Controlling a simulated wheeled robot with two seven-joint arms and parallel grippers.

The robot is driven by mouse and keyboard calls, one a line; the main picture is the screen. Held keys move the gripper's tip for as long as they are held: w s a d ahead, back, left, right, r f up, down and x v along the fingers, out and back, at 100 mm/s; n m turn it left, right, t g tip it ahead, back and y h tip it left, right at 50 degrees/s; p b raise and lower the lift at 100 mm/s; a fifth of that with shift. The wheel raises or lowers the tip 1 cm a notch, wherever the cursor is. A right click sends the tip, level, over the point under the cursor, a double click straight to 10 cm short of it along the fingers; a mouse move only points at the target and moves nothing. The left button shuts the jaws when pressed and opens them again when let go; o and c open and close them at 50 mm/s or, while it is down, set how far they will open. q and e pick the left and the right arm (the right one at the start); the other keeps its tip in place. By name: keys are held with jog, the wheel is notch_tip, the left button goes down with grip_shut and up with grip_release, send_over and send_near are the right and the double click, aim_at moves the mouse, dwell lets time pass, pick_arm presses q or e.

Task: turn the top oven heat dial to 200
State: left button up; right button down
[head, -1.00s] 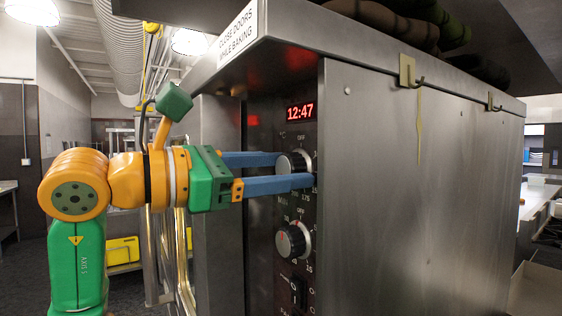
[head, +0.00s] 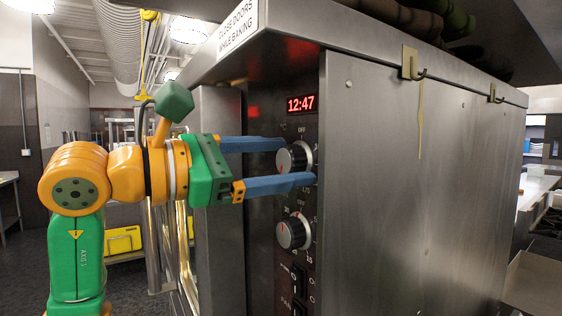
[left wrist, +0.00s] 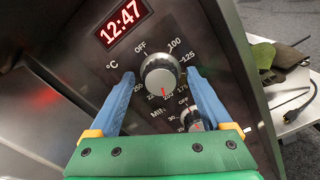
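The top heat dial (head: 293,158) is a black knob with a silver face on the oven's control panel. In the left wrist view the dial (left wrist: 160,75) has its red mark pointing down, close to the 200 label, which is partly hidden. My left gripper (head: 299,162) is open, with one blue finger above the dial and one below it in the head view. In the left wrist view the fingers stand on either side of the dial with gaps between. My right gripper is not in view.
A second dial (head: 293,232) sits just below, with a rocker switch (head: 299,280) under it. The red clock display (head: 301,104) reads 12:47. The oven's steel side wall (head: 420,190) fills the right. A yellow bin (head: 122,240) stands behind my arm.

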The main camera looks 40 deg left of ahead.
pick_arm(q)
jog(key=shift+s, duration=0.15)
jog(key=b+v, duration=0.1)
jog(key=v, duration=0.6)
dwell(0.3)
